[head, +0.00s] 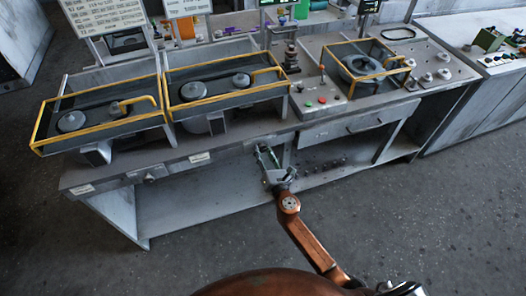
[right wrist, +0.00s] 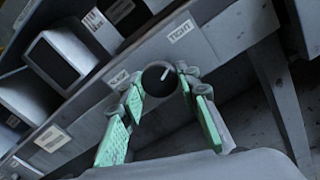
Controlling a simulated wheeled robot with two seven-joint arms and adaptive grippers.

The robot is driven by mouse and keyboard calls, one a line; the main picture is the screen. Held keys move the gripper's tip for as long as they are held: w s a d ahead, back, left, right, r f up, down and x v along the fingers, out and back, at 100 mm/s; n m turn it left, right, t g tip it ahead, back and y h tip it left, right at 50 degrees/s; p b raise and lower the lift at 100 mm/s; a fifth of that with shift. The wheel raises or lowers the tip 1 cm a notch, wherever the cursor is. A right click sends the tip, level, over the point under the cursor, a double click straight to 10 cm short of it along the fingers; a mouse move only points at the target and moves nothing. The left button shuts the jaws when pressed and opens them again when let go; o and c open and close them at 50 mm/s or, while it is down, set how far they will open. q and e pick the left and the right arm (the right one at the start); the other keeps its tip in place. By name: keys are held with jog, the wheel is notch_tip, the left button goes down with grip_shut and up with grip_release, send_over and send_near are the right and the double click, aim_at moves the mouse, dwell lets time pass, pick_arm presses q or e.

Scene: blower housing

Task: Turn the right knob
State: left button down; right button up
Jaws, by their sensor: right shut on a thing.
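The right knob (right wrist: 157,79) shows in the right wrist view as a dark round dial with a white pointer line, on the grey front panel of the bench. A label reading RIGHT (right wrist: 181,31) is on the panel near it. My right gripper (right wrist: 162,87) has its green-padded fingers on both sides of the knob and is shut on it. In the head view my right gripper (head: 266,158) is at the bench's front edge, and the knob there is hidden or too small to tell. My left gripper is not in view.
The bench (head: 240,149) carries two yellow-railed trays (head: 98,111) (head: 225,89) at left and centre. A yellow-framed housing (head: 367,66) and a button panel (head: 318,101) stand on the right. A lower shelf (head: 190,205) is mostly bare. The floor in front is clear.

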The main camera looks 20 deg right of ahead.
jog(key=m, duration=0.3)
jog(key=shift+f+b, duration=0.1)
jog(key=shift+b, duration=0.3)
jog(key=m, duration=0.2)
jog(key=shift+m, duration=0.3)
jog(key=m, duration=0.3)
jog(key=shift+b, duration=0.35)
jog(key=shift+m, duration=1.6)
jog(key=o, duration=1.2)
jog(key=shift+c, duration=0.2)
